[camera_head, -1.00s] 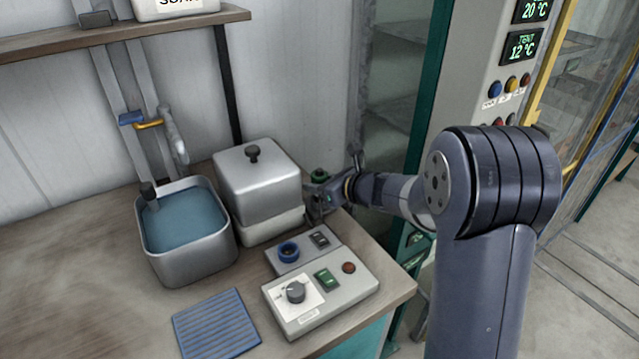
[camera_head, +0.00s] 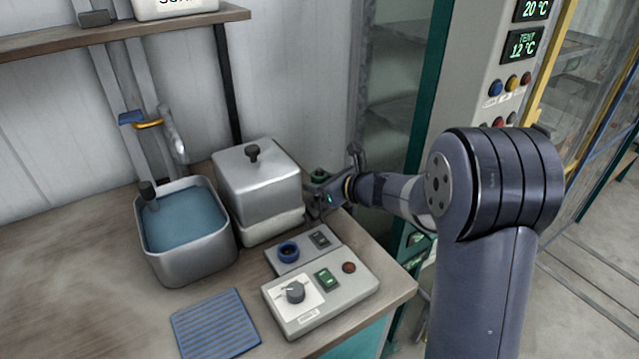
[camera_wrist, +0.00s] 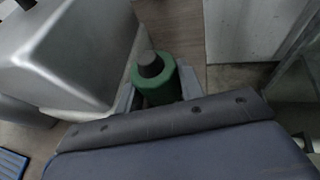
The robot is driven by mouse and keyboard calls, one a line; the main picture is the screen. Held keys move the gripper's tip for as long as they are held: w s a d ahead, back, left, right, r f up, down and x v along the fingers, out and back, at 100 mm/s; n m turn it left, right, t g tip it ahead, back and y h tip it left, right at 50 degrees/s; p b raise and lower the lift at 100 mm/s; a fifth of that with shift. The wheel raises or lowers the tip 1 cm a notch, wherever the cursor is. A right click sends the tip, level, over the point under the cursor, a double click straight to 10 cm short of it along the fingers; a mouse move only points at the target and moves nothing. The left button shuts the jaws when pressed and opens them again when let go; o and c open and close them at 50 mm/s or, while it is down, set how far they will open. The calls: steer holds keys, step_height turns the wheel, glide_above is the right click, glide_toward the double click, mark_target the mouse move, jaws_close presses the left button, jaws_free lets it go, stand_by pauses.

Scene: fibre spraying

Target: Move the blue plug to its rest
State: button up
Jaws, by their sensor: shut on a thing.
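A round blue piece (camera_head: 288,250) with a dark centre sits on the small grey box; I cannot tell whether it is the blue plug or a ring around a socket. No other plainly blue plug shows. My gripper (camera_head: 320,182) is at the right side of the lidded metal box, near the table's back right edge. In the wrist view my gripper (camera_wrist: 155,85) has its fingers on either side of a green cylinder (camera_wrist: 157,88) with a dark grey top and is shut on it. The green piece also shows small in the head view (camera_head: 319,174). Its underside is hidden.
The lidded metal box (camera_head: 258,185) stands close left of my gripper. A water basin (camera_head: 188,270) is further left. A control box (camera_head: 335,305) with knob and buttons and a blue ribbed mat (camera_head: 215,325) lie in front. The table's left part is clear.

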steer(key=shift+f, duration=0.2)
steer(key=shift+f+b, duration=0.3)
steer(key=shift+b, duration=0.2)
steer(key=shift+f+b, duration=1.05)
steer(key=o, duration=1.1)
steer(key=v, duration=1.1)
steer(key=shift+a, duration=0.1)
